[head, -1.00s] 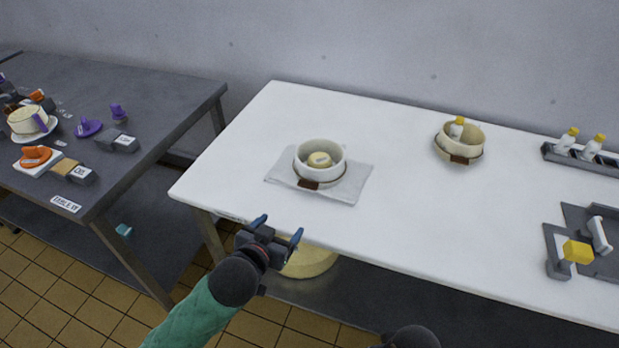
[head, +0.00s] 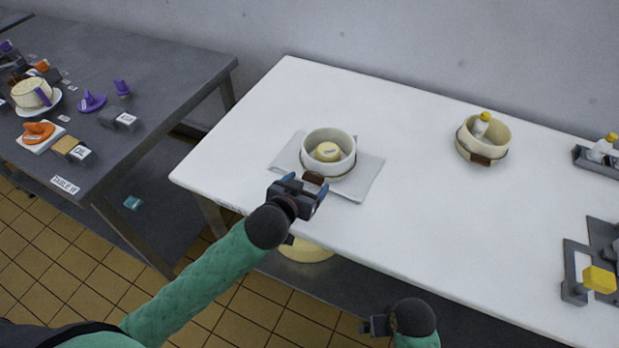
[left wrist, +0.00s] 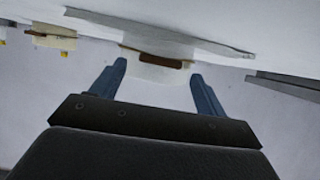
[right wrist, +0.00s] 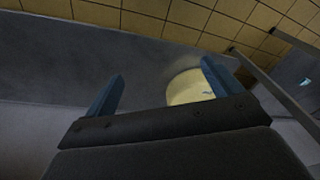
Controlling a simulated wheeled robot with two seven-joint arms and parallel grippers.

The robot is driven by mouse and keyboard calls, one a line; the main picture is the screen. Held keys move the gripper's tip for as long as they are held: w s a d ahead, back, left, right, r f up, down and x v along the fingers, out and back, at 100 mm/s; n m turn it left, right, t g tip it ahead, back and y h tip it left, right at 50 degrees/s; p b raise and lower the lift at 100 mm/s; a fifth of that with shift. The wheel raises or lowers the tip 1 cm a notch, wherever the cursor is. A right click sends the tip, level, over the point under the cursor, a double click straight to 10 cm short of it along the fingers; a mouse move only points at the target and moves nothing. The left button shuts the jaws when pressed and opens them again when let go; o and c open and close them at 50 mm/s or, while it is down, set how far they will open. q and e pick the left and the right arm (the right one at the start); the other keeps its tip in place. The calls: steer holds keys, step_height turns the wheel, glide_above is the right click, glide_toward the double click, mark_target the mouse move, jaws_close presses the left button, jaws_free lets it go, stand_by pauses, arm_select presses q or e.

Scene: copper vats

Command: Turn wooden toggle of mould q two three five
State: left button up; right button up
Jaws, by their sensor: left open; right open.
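A white round mould (head: 329,140) with a pale lump inside stands on a grey cloth (head: 370,172) on the white table. Its brown wooden toggle (head: 314,179) faces me; it also shows in the left wrist view (left wrist: 157,61). My left gripper (head: 304,184) is open, its blue fingers on either side of the toggle and apart from it. A cream mould (head: 468,148) with its own brown toggle (head: 480,160) stands further right, a yellow-capped bottle in it. No mould number is readable. My right gripper (right wrist: 162,70) is open and empty, low at the table's front.
A dark table (head: 150,70) at the left holds purple and orange items and small blocks. A rack with a bottle (head: 601,147) and a yellow-ended tool (head: 598,279) are at the right. A pale round thing (right wrist: 190,88) sits under the white table. The white tabletop between the moulds is clear.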

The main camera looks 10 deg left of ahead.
arm_select(q)
steer(key=shift+x, duration=0.9)
arm_select(e)
steer(key=shift+w+a+f, duration=0.1)
steer(key=shift+f, duration=0.9)
arm_select(q)
steer(key=c, duration=1)
arm_select(e)
steer(key=shift+r, duration=0.1)
arm_select(q)
steer(key=m+y+p, duration=0.1)
steer(key=m+p, duration=0.1)
steer(key=m+t+y+p, duration=0.1)
steer(key=p, duration=0.1)
steer(key=shift+s+d+m, duration=0.15)
steer(key=shift+d+m, duration=0.25)
steer(key=shift+d+f+m+t+y, duration=0.15)
steer(key=shift+m+t+y, duration=0.15)
steer(key=shift+m+y, duration=0.2)
arm_select(e)
step_height(320, 180, down, 17)
steer(key=s+d, duration=0.1)
